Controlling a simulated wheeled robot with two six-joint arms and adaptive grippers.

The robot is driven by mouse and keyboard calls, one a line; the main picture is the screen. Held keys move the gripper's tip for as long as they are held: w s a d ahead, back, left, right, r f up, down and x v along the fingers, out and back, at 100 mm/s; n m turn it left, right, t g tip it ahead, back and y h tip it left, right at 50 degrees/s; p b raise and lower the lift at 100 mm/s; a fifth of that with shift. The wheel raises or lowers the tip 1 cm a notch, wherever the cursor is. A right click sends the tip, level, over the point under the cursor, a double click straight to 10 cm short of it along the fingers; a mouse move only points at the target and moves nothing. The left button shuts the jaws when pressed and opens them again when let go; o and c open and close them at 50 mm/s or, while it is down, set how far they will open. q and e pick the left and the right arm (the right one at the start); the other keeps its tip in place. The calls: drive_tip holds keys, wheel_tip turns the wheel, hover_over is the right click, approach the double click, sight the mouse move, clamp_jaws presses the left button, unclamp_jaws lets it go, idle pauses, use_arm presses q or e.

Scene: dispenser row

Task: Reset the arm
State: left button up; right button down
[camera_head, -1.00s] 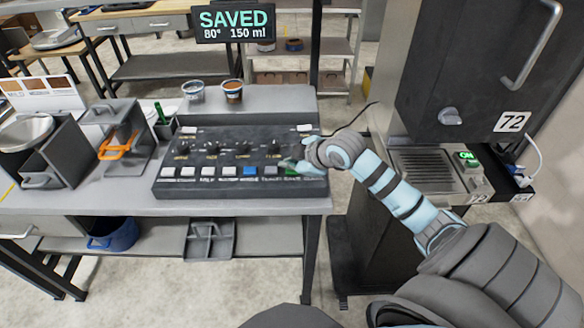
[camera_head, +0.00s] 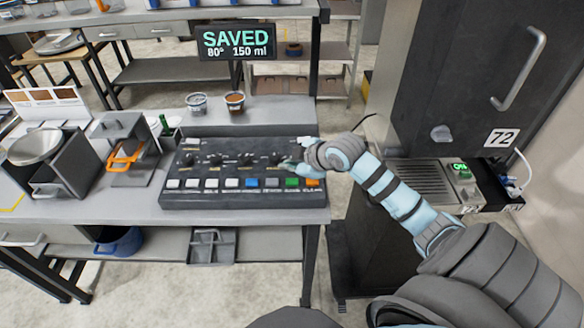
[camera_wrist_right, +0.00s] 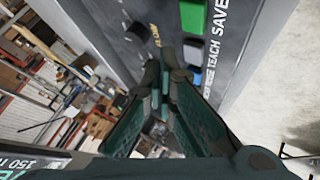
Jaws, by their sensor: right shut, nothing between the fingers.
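My right gripper (camera_head: 287,164) is shut and empty. It hovers over the right part of the black control panel (camera_head: 240,200), near the knob row and behind the coloured buttons. In the right wrist view its dark green fingers (camera_wrist_right: 162,85) meet in front of the panel, beside a green button (camera_wrist_right: 193,16) and the labels SAVE and TEACH. Contact with the panel cannot be told. The panel's green button (camera_head: 292,183) and blue button (camera_head: 252,183) show in the head view. The sign (camera_head: 237,42) reads SAVED, 80°, 150 ml. My left gripper is not in view.
Two small cups (camera_head: 234,102) stand on the grey ledge behind the panel. An orange-handled holder (camera_head: 125,155) and a scale-like bowl unit (camera_head: 38,148) stand at left. A tall dark machine (camera_head: 450,80) labelled 72 stands at right.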

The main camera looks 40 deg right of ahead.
wheel_tip(320, 180, up, 2)
drive_tip(key=shift+r+p, duration=0.25)
drive_tip(key=shift+p, duration=0.8)
drive_tip(key=shift+f, duration=0.1)
